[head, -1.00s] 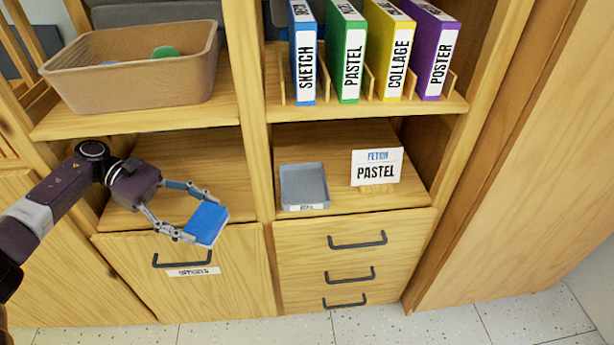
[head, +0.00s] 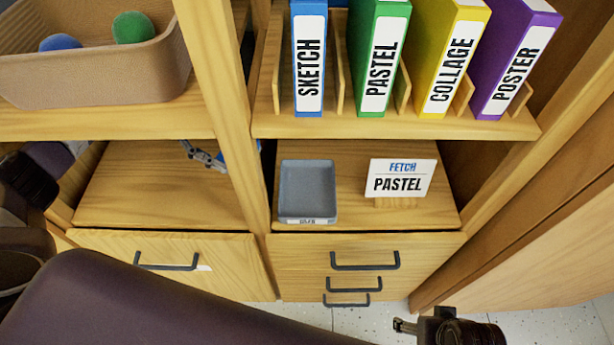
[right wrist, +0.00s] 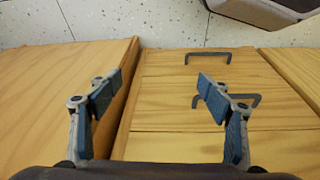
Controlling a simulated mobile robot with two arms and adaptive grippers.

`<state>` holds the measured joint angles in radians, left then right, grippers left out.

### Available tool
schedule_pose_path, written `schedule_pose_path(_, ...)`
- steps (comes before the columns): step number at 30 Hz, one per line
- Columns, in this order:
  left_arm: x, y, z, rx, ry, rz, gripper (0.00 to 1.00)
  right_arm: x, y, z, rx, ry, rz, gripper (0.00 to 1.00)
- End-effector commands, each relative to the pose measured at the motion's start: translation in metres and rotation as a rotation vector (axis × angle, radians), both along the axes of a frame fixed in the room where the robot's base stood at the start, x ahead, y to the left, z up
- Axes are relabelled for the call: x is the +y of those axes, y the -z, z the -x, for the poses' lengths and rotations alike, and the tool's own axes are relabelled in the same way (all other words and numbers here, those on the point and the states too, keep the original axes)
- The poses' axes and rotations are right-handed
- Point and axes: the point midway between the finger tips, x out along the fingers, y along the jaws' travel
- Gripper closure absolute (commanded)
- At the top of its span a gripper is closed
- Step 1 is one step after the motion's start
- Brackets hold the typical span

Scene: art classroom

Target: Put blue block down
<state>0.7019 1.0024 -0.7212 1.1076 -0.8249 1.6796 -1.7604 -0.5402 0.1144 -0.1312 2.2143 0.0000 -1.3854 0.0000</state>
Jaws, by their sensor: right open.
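My left gripper (head: 203,154) reaches into the lower left compartment, just below the upper shelf and beside the middle post. Its fingertips are hidden by the post and shelf. A small blue patch, apparently the blue block (head: 258,145), shows just right of the post; most of it is hidden, so I cannot tell whether the fingers still hold it. A grey tray (head: 308,190) with a front label stands in the lower right compartment and looks empty. My right gripper (right wrist: 163,82) is open and empty in the right wrist view, above the drawer fronts.
A FETCH PASTEL card (head: 401,179) stands right of the tray. Upright binders (head: 380,60) fill the upper right shelf. A brown bin (head: 110,85) with a blue and a green ball sits upper left. Drawers with dark handles (head: 365,260) are below. The lower left compartment floor (head: 150,195) is clear.

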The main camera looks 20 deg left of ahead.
Motion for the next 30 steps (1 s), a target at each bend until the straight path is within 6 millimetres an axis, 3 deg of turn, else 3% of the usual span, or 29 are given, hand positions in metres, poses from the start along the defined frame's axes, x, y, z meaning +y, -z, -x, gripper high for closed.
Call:
schedule_pose_path(12, -0.112, -0.004, 0.015, 0.000, 0.006, 0.005, 0.61, 0.001, 0.063, 0.003, 0.036, -0.005, 0.002, 0.28)
schedule_pose_path(18, -0.153, -0.003, 0.019, 0.001, 0.003, 0.004, 0.61, 0.001, 0.083, 0.008, 0.046, -0.008, 0.002, 0.28)
schedule_pose_path(25, -0.165, 0.003, 0.020, 0.002, -0.001, 0.002, 0.61, 0.001, 0.090, 0.009, 0.047, -0.008, 0.002, 0.28)
schedule_pose_path(30, -0.165, 0.027, 0.020, 0.006, -0.002, 0.001, 0.61, 0.001, 0.085, 0.008, 0.046, -0.008, 0.002, 0.28)
